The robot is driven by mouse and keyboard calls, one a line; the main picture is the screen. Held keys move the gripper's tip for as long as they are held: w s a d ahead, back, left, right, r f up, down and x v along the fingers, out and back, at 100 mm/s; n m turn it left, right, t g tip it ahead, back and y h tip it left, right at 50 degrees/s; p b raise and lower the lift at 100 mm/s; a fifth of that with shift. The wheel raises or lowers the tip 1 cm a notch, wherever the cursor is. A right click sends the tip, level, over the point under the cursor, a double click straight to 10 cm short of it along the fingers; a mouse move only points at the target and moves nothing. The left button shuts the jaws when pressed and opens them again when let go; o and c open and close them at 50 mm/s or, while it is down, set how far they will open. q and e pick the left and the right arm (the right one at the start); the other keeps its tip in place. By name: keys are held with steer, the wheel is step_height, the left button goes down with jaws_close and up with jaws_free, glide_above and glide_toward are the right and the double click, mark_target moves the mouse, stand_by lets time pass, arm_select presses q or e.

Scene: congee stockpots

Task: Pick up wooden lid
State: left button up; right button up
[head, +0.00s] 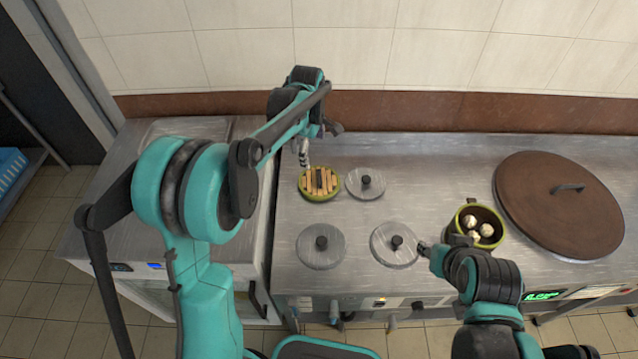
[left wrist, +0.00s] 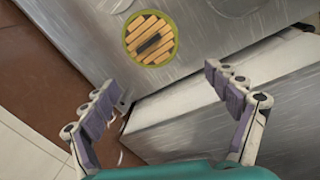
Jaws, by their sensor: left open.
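The wooden lid (head: 319,189) is round, with pale slats, a yellow-green rim and a dark bar handle. It lies flat on the steel counter in the head view, left of a metal lid. In the left wrist view the lid (left wrist: 138,40) is at the top, beyond the fingertips. My left gripper (head: 318,146) is open and empty, up and back from the lid, apart from it. Its spread fingers (left wrist: 168,88) show in the left wrist view. My right gripper (head: 440,246) is beside a green pot (head: 463,220); its fingers are too small to read clearly.
Metal lids with black knobs (head: 366,185) (head: 321,246) (head: 394,245) sit close by on the counter (head: 430,160). The green pot holds white buns (head: 486,230). A big brown lid (head: 560,215) is at right. A tiled wall (head: 400,45) stands behind. A gap separates the left-hand steel unit.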

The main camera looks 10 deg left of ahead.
mark_target(319, 176)
arm_select(q)
steer(key=w+f+n, duration=0.1)
steer(key=w+f, duration=0.1)
steer(key=f, duration=0.1)
steer(key=w+d+f+n+g, duration=0.1)
steer(key=f+n, duration=0.1)
steer(key=f, duration=0.1)
steer(key=w+f+n, duration=0.1)
steer(key=w+f, duration=0.1)
steer(key=f, duration=0.1)
steer(key=shift+w+d+f, duration=0.2)
steer(key=shift+w+f, duration=0.15)
step_height(319, 176, down, 4)
steer(key=shift+w+r+n+g+b, duration=0.1)
steer(key=shift+r+n+g+b, duration=0.2)
steer(key=shift+n+b, duration=0.3)
steer(key=f, duration=0.1)
steer(key=f+b, duration=0.1)
steer(key=f, duration=0.1)
steer(key=f+b, duration=0.1)
steer(key=shift+a+f, duration=0.25)
steer(key=shift+a, duration=0.1)
steer(key=shift+w+f+b, duration=0.1)
steer(key=shift+f+b, duration=0.2)
steer(key=shift+f, duration=0.15)
steer(key=shift+r, duration=0.15)
steer(key=shift+c, duration=0.9)
steer(key=c, duration=1.1)
